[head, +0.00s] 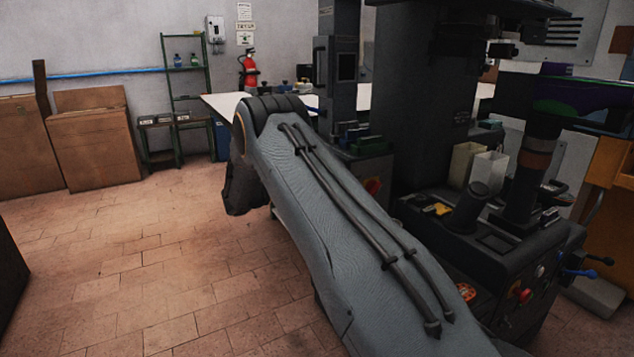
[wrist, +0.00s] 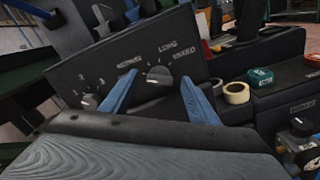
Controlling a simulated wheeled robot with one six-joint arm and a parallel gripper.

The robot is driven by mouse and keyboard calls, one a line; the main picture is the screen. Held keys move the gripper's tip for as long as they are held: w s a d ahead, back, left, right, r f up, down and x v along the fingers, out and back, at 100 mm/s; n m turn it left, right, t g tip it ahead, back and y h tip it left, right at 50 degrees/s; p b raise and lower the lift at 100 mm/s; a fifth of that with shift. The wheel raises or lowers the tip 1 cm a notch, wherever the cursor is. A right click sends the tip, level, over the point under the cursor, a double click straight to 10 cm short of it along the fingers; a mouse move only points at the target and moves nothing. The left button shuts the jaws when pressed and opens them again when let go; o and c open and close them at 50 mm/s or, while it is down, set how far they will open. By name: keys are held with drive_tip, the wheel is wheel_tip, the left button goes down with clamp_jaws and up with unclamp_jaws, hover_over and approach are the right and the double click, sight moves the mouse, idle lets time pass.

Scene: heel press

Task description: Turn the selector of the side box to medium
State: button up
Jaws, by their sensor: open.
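The side box (wrist: 112,72) shows in the wrist view as a dark, tilted panel with two round grey knobs. The selector knob (wrist: 158,76) has white printed labels around it; one reads like LONG, and the others are too blurred to read surely. A second knob (wrist: 90,101) with small marks sits lower left. My gripper (wrist: 160,78) is open, its two blue fingers on either side of the selector. The fingertips look close to the panel, but I cannot tell whether they touch the knob. In the head view my own arm hides the gripper.
In the wrist view a cream tape roll (wrist: 236,93) and a green item (wrist: 260,76) lie right of the panel. In the head view the large dark press (head: 425,110) stands close on the right. The tiled floor (head: 150,260) at left is clear.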

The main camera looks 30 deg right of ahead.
drive_tip(key=shift+d, duration=0.45)
drive_tip(key=shift+c, duration=0.2)
drive_tip(key=c, duration=1)
drive_tip(key=shift+m, duration=0.4)
drive_tip(key=shift+s+f+m+b, duration=0.15)
drive_tip(key=shift+m+b, duration=1.25)
drive_tip(key=shift+m, duration=2.1)
